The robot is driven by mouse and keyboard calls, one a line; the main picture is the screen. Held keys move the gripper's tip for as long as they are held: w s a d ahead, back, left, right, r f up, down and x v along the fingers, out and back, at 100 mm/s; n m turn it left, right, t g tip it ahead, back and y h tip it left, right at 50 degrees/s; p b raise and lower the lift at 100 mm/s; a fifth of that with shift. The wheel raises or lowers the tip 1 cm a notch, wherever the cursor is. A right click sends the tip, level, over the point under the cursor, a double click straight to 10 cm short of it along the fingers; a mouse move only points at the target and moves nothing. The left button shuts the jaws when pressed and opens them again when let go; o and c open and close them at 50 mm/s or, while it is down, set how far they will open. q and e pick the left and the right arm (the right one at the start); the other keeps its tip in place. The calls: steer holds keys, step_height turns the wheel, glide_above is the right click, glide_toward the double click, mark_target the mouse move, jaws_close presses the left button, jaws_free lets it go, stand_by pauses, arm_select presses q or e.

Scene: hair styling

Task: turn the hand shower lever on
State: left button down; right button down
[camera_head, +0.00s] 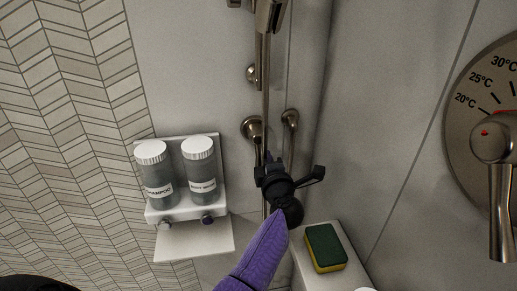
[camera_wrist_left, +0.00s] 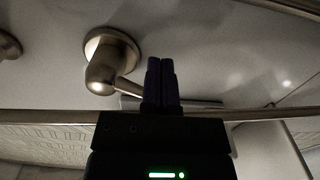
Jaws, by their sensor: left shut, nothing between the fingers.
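The hand shower fittings are brushed metal. In the head view a round knob (camera_head: 252,128) and a smaller one (camera_head: 290,118) sit on the wall behind a vertical rail. In the left wrist view a metal lever (camera_wrist_left: 103,75) with a round base stands out from the wall, left of my fingers. A thin stem runs from it toward the fingers; whether they touch it I cannot tell. My left gripper (camera_head: 270,160), on a purple arm, is just below the knobs. Its fingers (camera_wrist_left: 161,80) are shut with nothing between them. My right gripper is not in view.
A large temperature dial (camera_head: 462,125) with a metal handle (camera_head: 502,195) is on the right wall. A white shelf (camera_head: 160,214) on the left holds two bottles. A green and yellow sponge (camera_head: 325,247) lies on a ledge (camera_head: 305,271) right of my arm. The metal rail (camera_head: 265,85) stands close to my gripper.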

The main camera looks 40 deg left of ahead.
arm_select(q)
steer(key=shift+s+a, duration=0.1)
steer(key=shift+s+a+p, duration=0.25)
steer(key=shift+s+p, duration=0.05)
steer(key=shift+p, duration=0.1)
steer(key=shift+s+a, duration=0.15)
steer(key=shift+s+a+p, duration=0.2)
steer(key=shift+s+p, duration=0.05)
steer(key=shift+p, duration=0.15)
steer(key=shift+s+a, duration=0.15)
steer(key=shift+s, duration=0.1)
stand_by(0.4)
